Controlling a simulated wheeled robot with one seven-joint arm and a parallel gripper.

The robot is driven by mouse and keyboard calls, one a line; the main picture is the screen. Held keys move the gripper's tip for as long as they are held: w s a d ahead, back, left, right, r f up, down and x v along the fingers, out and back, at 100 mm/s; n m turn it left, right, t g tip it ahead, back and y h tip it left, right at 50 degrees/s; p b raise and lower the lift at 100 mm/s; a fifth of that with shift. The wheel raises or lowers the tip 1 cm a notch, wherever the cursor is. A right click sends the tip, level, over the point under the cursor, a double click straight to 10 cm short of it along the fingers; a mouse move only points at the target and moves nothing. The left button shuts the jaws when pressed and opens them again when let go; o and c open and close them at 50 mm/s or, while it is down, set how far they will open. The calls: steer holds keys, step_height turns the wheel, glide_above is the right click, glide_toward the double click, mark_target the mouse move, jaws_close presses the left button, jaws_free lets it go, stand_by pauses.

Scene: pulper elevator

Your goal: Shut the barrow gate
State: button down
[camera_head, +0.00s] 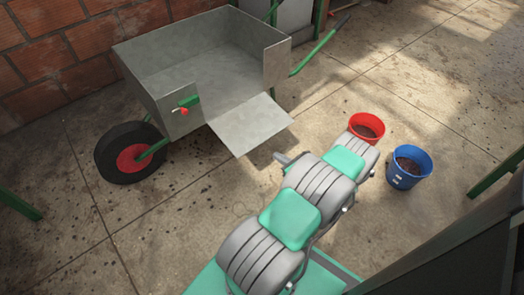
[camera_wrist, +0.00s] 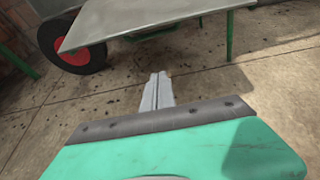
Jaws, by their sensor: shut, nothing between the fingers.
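The grey metal barrow (camera_head: 160,73) stands at the upper left in the head view, its tray empty. Its gate (camera_head: 250,124) is a flat panel hinged at the tray's front opening, folded down and sticking out toward me. A green and red latch (camera_head: 186,102) sits on the front wall left of the opening. In the wrist view the gate (camera_wrist: 150,22) crosses the top, beyond my gripper. My gripper (camera_wrist: 158,76) is shut and empty, apart from the gate. In the head view its tip (camera_head: 279,158) shows just past my arm, below and right of the gate's outer edge.
A red bucket (camera_head: 367,128) and a blue bucket (camera_head: 409,167) with dark contents stand right of my arm. The barrow's wheel (camera_head: 128,152) is at left, near a brick wall (camera_head: 55,50). Green posts stand at the lower left and right edges. The concrete floor between is mostly clear.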

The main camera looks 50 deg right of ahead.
steer(key=b+x, duration=0.4)
steer(key=x, duration=0.6)
step_height(320, 180, up, 4)
steer(key=shift+r+p, duration=0.1)
steer(key=shift+p, duration=0.2)
steer(key=shift+a+r, duration=0.1)
